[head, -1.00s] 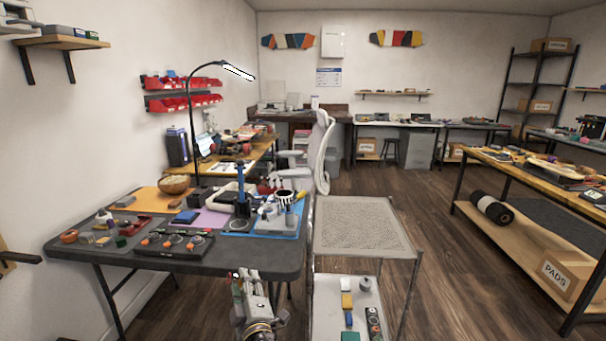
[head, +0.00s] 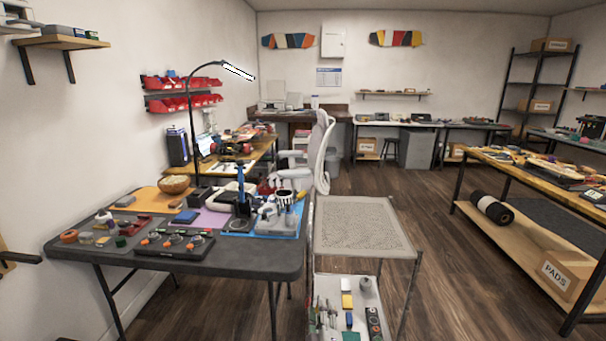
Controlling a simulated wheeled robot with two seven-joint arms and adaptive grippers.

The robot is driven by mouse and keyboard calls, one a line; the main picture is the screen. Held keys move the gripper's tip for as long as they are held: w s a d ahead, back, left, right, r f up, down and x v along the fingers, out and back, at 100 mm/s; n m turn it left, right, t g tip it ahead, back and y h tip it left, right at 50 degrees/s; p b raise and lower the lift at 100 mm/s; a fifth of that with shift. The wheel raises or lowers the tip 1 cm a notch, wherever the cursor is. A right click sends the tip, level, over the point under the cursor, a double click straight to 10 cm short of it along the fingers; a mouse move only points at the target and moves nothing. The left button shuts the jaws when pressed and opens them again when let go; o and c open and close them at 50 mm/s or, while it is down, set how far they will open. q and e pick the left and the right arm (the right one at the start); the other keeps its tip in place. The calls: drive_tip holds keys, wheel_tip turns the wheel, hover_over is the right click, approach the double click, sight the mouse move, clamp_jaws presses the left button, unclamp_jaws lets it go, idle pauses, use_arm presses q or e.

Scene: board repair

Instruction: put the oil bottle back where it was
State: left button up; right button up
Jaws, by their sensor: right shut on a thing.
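The bottle is too small and too mixed with the fingers to make out clearly. I cannot tell whether it touches the shelf. My left gripper is not in view.
The cart's perforated top (head: 362,226) is bare. Its lower shelf holds a yellow block (head: 347,301), a grey round piece (head: 366,285) and a blue block (head: 349,319). The dark workbench (head: 215,265) at left is crowded. The wooden floor (head: 455,285) is open at right.

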drive_tip(key=shift+s+d+f, duration=0.1)
drive_tip(key=shift+d+f, duration=0.05)
drive_tip(key=shift+d, duration=0.3)
drive_tip(key=shift+s+d+f, duration=0.1)
drive_tip(key=shift+d+f, duration=0.05)
drive_tip(key=shift+d, duration=0.3)
drive_tip(key=shift+w+m, duration=0.1)
drive_tip(key=shift+m, duration=0.2)
